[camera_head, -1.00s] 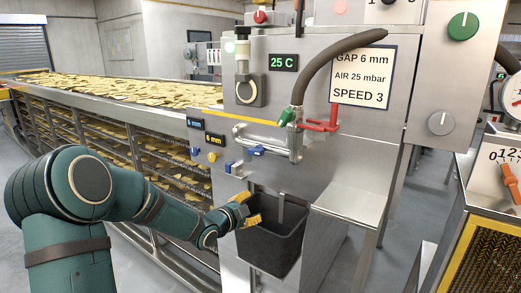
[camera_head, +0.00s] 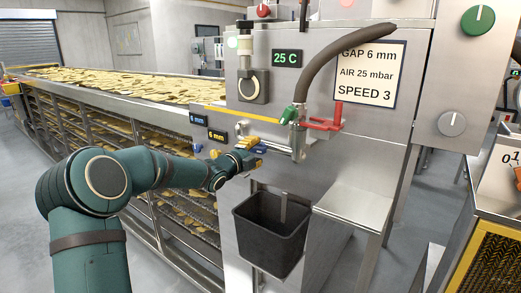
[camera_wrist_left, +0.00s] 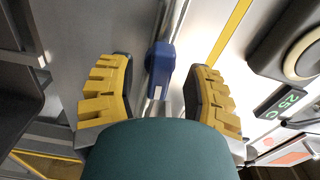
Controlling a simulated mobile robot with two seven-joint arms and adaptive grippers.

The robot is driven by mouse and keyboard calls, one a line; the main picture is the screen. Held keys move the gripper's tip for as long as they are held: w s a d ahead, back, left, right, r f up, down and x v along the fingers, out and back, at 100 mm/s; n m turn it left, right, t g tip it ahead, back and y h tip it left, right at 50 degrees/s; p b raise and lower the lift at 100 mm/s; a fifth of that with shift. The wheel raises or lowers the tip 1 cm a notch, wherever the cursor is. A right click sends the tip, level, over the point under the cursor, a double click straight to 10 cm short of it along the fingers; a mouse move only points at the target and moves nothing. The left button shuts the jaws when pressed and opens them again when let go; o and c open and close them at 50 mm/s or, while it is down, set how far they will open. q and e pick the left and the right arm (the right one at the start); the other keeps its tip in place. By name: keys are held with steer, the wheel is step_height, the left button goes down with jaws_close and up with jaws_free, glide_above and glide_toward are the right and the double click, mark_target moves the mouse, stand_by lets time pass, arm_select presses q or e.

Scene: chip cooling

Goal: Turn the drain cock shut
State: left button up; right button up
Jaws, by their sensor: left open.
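A blue handle (camera_head: 259,148) shows on the silver horizontal pipe (camera_head: 281,149) on the front of the grey machine; I take it for the drain cock. My left gripper (camera_head: 247,150), with yellow ridged fingers, is in front of the pipe and partly covers it. In the left wrist view the open fingers (camera_wrist_left: 161,70) stand on either side of a blue handle (camera_wrist_left: 160,58), with visible gaps to both. I cannot tell how deep it sits between them. My right gripper is out of view.
A dark bucket (camera_head: 270,232) hangs below the pipe. A red lever (camera_head: 324,123), a green fitting (camera_head: 289,114) and a thick dark hose (camera_head: 325,62) are to the right. A steel shelf (camera_head: 355,205) juts out at lower right. A chip conveyor (camera_head: 110,92) runs along the left.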

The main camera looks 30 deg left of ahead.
mark_target(256, 152)
arm_select(q)
steer(key=shift+w+d, duration=0.15)
steer(key=shift+w, duration=1.35)
jaws_close()
steer(key=shift+w, duration=0.1)
steer(key=shift+f, duration=0.1)
